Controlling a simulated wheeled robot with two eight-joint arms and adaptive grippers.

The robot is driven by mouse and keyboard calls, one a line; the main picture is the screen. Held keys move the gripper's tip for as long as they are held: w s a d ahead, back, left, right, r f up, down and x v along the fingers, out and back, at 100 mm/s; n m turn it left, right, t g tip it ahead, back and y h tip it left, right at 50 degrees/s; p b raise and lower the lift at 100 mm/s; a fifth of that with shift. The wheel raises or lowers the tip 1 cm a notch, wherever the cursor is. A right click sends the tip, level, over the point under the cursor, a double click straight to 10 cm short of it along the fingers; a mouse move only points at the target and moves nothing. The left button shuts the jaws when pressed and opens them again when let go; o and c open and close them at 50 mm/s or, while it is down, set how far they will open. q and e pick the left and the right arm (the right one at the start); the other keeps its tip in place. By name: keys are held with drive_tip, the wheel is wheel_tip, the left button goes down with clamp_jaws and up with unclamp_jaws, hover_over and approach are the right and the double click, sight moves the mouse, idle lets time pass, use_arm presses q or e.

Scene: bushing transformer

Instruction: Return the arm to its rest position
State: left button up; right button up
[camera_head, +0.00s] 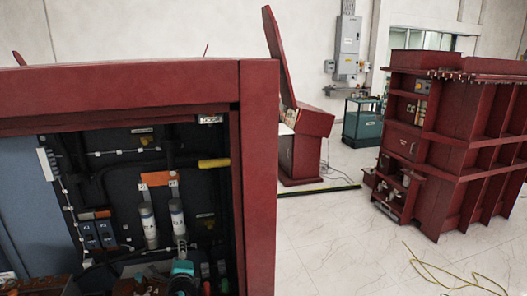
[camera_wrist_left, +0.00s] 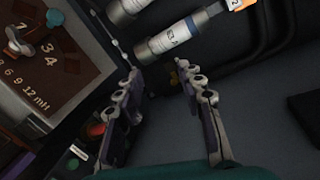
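My left gripper (camera_wrist_left: 160,78) shows in the left wrist view with its two jointed fingers spread apart and nothing between them. Just beyond the fingertips is a grey cylinder with a white label (camera_wrist_left: 170,38), apart from the fingers as far as I can see. In the head view, a teal and dark part (camera_head: 182,270) low in the red cabinet looks like my left gripper's body; its fingers cannot be made out there. My right gripper is in neither view.
The red cabinet (camera_head: 258,170) frames the open bay, with two labelled cylinders (camera_head: 177,216) and cables inside. A panel with a dial (camera_wrist_left: 45,50) lies left of the fingers. A large red transformer (camera_head: 455,150) stands at right. The tiled floor (camera_head: 320,235) between is mostly clear.

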use_arm(q)
drive_tip(key=s+d+f+n+g+h, duration=0.1)
drive_tip(key=s+d+f+n+g, duration=0.1)
drive_tip(key=s+n, duration=0.4)
drive_tip(key=s+d+f+n+g+h, duration=0.2)
drive_tip(key=s+n, duration=0.4)
drive_tip(key=s, duration=0.6)
drive_tip(key=s+d+f+n+g+h, duration=0.2)
drive_tip(key=s+n, duration=0.4)
drive_tip(key=s, duration=0.3)
drive_tip(key=shift+s+d+f+g, duration=0.2)
drive_tip(key=shift+d+f+g, duration=0.5)
drive_tip(key=shift+d, duration=0.2)
